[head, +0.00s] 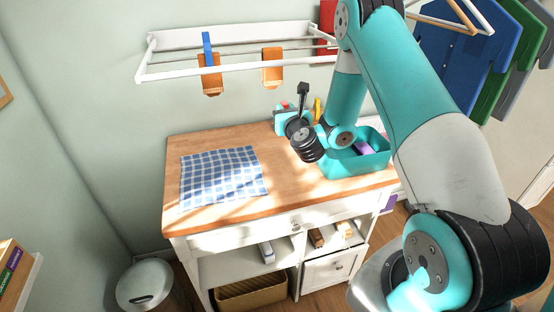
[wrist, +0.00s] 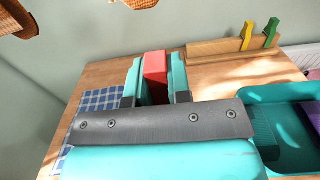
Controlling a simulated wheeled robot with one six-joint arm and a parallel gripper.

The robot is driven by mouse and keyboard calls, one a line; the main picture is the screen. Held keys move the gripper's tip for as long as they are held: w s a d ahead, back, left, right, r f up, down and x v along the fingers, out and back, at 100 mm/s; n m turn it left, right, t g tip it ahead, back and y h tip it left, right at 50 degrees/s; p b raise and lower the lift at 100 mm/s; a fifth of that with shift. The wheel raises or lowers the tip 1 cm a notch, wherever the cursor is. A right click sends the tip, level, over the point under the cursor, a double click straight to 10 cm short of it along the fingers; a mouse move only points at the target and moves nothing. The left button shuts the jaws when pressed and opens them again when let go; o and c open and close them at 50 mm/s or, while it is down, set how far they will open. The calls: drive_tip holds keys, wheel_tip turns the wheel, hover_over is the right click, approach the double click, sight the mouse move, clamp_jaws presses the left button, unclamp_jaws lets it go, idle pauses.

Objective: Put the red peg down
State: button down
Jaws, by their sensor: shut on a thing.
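My gripper (wrist: 156,82) is shut on the red peg (wrist: 155,68), which stands between its two teal fingers in the wrist view. In the head view my gripper (head: 283,117) is over the back of the wooden-topped counter (head: 225,142), left of the teal bin. Only a small red bit of the peg (head: 286,105) shows there. I cannot tell whether the peg touches the counter.
A wooden block (wrist: 215,50) with a yellow peg (wrist: 247,35) and a green peg (wrist: 270,33) stands behind. A teal bin (head: 355,170) with a purple thing sits right. A blue checked cloth (head: 222,175) lies left. A rack (head: 235,66) hangs above.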

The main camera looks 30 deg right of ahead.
drive_tip(key=shift+w+a+f+b, duration=0.15)
drive_tip(key=shift+f+b, duration=1.9)
drive_tip(key=shift+f, duration=2.35)
drive_tip(key=shift+s+a+f+b, duration=0.15)
drive_tip(key=shift+f+b, duration=1.9)
drive_tip(key=shift+f, duration=2.35)
drive_tip(key=shift+w+f, duration=0.1)
drive_tip(key=shift+f, duration=0.05)
drive_tip(key=c, duration=1.1)
unclamp_jaws()
